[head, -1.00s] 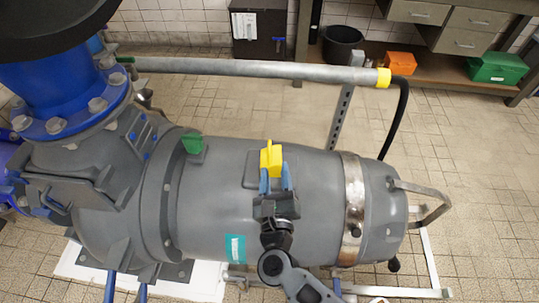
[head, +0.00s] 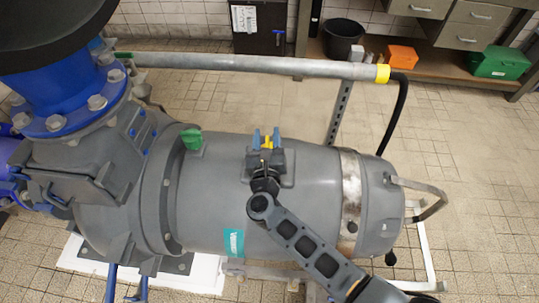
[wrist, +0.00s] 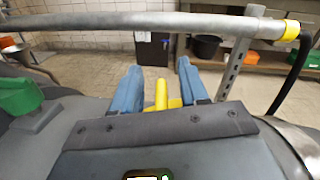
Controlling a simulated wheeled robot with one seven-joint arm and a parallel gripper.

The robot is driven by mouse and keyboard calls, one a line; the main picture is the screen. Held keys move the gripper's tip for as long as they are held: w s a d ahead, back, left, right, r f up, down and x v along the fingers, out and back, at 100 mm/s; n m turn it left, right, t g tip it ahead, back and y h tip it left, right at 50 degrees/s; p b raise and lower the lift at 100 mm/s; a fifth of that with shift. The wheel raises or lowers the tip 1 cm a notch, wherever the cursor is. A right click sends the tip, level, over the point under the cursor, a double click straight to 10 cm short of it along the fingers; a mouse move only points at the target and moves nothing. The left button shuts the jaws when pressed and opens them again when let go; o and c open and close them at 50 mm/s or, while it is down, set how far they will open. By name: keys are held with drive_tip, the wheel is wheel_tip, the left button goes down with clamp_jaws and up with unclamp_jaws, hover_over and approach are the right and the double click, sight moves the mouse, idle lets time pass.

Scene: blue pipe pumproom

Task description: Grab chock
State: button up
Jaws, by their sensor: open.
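The yellow chock (head: 267,142) sits on top of the grey pump body, mostly hidden behind my gripper in the head view. In the wrist view the chock (wrist: 162,97) shows as an upright yellow part with a wider yellow base, between my fingers. My gripper (head: 266,134) is open, with one blue finger on each side of the chock. In the wrist view my gripper (wrist: 158,85) shows gaps between the chock and both fingers near their tips. The chock's lower part is hidden by the gripper body.
A green block (head: 191,140) sits on the pump left of the gripper. A grey horizontal pipe (head: 240,65) with a yellow band runs behind the pump. A metal post (head: 340,112) stands behind. A bench with drawers (head: 468,20) is at the back right.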

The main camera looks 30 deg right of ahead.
drive_tip(key=shift+c, duration=0.3)
clamp_jaws()
drive_tip(key=shift+r, duration=0.1)
idle(1.0)
